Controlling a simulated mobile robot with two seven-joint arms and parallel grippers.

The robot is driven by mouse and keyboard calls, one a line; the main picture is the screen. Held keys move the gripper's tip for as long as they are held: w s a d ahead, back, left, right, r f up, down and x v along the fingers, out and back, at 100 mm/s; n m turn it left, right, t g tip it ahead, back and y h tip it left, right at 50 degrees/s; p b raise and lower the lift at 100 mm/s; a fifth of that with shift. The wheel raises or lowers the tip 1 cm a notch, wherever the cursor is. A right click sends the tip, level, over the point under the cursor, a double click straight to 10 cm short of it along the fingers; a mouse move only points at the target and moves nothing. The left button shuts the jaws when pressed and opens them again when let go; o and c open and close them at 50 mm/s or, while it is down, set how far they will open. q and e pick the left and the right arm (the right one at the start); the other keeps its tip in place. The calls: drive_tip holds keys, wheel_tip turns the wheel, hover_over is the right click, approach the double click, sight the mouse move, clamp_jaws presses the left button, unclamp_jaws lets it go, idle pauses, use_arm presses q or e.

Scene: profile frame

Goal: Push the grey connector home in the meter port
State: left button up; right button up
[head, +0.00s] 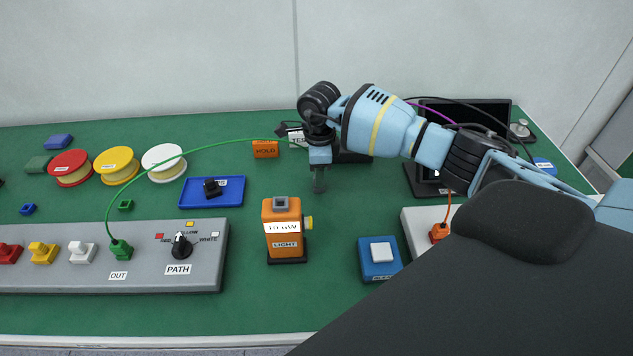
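An orange handheld unit (281,235), probably the meter, stands upright at mid-table with a white label, a LIGHT label and a yellow knob on its right side. A small grey block (281,203) sits at its top; I cannot tell if this is the grey connector or the port. My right gripper (319,186) points down above the green table, behind and right of the orange unit and apart from it. Its fingers show edge-on, so opening and grip are unclear. A green cable (200,152) runs from the OUT plug (120,250) toward the gripper; its far end is hidden. My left gripper is out of view.
A grey panel (205,275) with coloured plugs and a PATH knob (181,246) lies at left. A blue tray (228,198) holds a black piece. Coloured spools stand behind. A blue block with a white button (381,252) is at right. The table's front middle is clear.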

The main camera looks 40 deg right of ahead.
clamp_jaws()
drive_tip(key=shift+r+p, duration=0.85)
drive_tip(key=shift+r, duration=1.35)
drive_tip(key=shift+r+p, duration=0.5)
drive_tip(key=shift+r, duration=1.1)
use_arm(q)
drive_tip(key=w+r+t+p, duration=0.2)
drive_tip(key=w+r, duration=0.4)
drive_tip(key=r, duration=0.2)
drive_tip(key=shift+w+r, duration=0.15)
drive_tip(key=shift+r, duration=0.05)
use_arm(e)
wheel_tip(320, 180, up, 10)
drive_tip(key=shift+r, duration=0.15)
use_arm(q)
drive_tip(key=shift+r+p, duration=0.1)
drive_tip(key=shift+p, duration=0.2)
use_arm(e)
drive_tip(key=shift+a, duration=0.1)
